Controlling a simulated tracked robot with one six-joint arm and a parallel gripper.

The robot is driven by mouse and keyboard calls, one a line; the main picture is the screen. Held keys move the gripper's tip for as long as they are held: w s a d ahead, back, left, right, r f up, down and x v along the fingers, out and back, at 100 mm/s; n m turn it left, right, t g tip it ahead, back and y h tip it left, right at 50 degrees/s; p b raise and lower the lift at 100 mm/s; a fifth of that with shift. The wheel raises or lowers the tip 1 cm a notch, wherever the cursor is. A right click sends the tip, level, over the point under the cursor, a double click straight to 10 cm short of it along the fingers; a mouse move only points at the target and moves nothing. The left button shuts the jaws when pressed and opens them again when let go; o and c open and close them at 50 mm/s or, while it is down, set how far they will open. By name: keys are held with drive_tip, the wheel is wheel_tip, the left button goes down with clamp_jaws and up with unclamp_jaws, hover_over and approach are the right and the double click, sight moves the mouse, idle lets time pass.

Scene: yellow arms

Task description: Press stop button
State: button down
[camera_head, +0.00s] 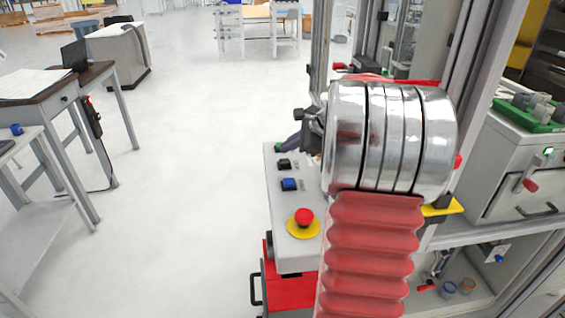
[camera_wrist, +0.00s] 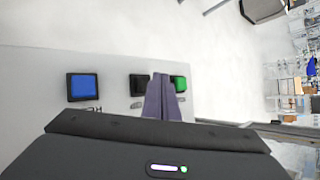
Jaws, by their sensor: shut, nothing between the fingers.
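A light grey control panel (camera_head: 278,203) carries a row of buttons: green (camera_head: 279,147), black (camera_head: 284,164), blue (camera_head: 289,184) and a red mushroom button on a yellow disc (camera_head: 304,217). Their labels are too small to read, so I cannot tell which is marked stop. In the wrist view, the blue button (camera_wrist: 82,87) is at left, and the black (camera_wrist: 138,85) and green (camera_wrist: 180,84) ones flank my fingertips. My gripper (camera_wrist: 161,80) has its fingers together and empty, partly covering the black and green buttons. In the head view my arm hides most of the gripper (camera_head: 291,143). Contact with the panel is unclear.
A machine frame and a grey cabinet (camera_head: 505,160) stand to the right. A red unit (camera_head: 290,290) is under the panel. Desks (camera_head: 60,90) stand at the left. The white floor between is clear.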

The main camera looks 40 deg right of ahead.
sight(288, 163)
drive_tip(key=shift+r, duration=1.8)
